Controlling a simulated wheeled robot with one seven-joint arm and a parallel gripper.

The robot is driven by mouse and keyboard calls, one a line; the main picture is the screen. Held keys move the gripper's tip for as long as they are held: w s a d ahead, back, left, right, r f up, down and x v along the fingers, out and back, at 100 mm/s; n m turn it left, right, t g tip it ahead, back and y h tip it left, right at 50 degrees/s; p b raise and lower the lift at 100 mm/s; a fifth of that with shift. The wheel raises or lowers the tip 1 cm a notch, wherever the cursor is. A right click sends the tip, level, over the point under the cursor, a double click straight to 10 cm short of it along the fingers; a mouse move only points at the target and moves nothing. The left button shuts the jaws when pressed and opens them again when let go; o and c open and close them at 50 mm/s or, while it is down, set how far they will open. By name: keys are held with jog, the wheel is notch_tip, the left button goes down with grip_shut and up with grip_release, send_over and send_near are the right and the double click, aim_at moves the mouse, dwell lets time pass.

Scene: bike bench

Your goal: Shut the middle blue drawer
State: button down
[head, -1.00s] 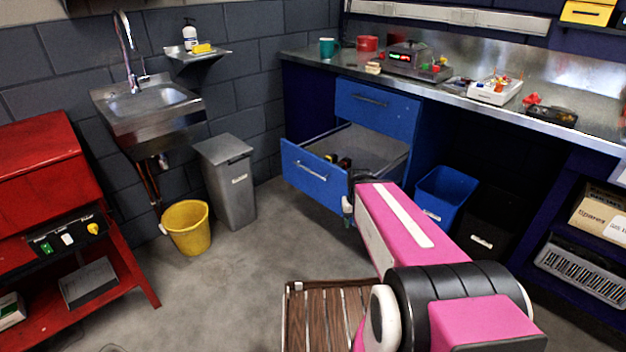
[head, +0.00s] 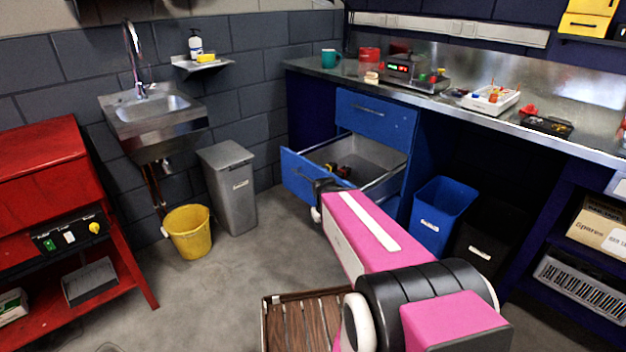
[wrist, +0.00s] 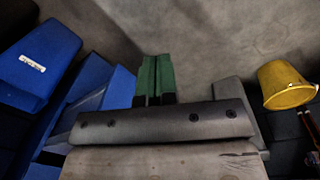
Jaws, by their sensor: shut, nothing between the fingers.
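The middle blue drawer (head: 298,176) stands pulled well out of the blue cabinet under the bench, below a closed top drawer (head: 374,113). Some small dark and red items lie in it. My pink arm reaches to the front of this drawer and covers its right part. In the head view my gripper's fingertips are hidden. In the wrist view my gripper (wrist: 155,78) shows green fingers together, empty, over the grey floor. Blue drawer surfaces (wrist: 112,92) show just left of the fingers. I cannot tell whether they touch.
A blue bin (head: 440,212) and a black bin (head: 490,240) stand right of the cabinet. A grey bin (head: 229,190) and a yellow bucket (head: 188,230) stand to the left. A slatted wooden thing (head: 305,325) is low in front. Floor between is clear.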

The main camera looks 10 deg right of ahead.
jog(key=w+f+n+h, duration=0.1)
jog(key=w+n+h, duration=0.3)
jog(key=w+n, duration=0.1)
jog(key=n+t+h, duration=1)
jog(key=n, duration=0.8)
send_near(319, 170)
jog(key=x, duration=0.7)
jog(key=shift+w+d, duration=0.1)
jog(key=shift+d, duration=0.2)
jog(key=shift+d, duration=0.1)
jog(key=x, duration=3.4)
jog(key=shift+s+d+r, duration=0.25)
jog(key=shift+s, duration=0.2)
jog(key=shift+a, duration=0.1)
